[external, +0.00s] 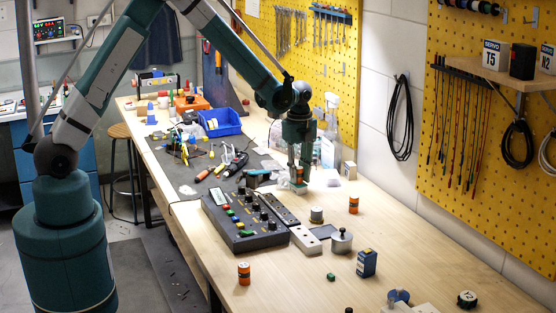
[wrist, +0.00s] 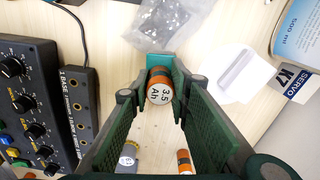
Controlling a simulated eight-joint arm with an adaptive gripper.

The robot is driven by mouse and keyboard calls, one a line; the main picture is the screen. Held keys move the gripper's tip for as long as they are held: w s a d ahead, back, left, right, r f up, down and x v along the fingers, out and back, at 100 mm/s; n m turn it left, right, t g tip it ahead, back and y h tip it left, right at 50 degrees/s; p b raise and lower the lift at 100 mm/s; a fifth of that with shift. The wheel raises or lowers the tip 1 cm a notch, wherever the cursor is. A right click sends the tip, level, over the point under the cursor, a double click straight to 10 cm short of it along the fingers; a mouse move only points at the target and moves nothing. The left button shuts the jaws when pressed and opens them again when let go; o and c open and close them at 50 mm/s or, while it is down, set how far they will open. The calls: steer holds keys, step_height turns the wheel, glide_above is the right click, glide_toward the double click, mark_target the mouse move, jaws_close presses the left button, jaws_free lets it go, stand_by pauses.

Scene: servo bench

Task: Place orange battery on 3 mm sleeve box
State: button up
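An orange battery (wrist: 160,88) with a pale end marked "3.5 Ah" stands between the fingertips of my gripper (wrist: 160,84). Both pads sit against its sides, with no clear gap. Just beyond it in the wrist view is a small teal box (wrist: 160,59), mostly hidden by the battery; its label cannot be read. In the external view my gripper (external: 299,176) points down with its tips just over a small pale and teal box (external: 300,188). Whether the battery rests on this box or hangs slightly above it, I cannot tell.
A black control box (external: 243,218) and socket strip (external: 285,211) lie left of my gripper. Other orange batteries (external: 354,204) (external: 244,273) stand nearby. A clear bag (wrist: 150,25), a white K7 servo box (wrist: 294,83) and a blue box (external: 367,262) are around. The right bench is mostly open.

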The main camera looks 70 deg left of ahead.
mark_target(299, 168)
steer(key=o, duration=0.4)
steer(key=shift+r, duration=0.15)
steer(key=shift+r, duration=6)
steer(key=shift+r, duration=0.1)
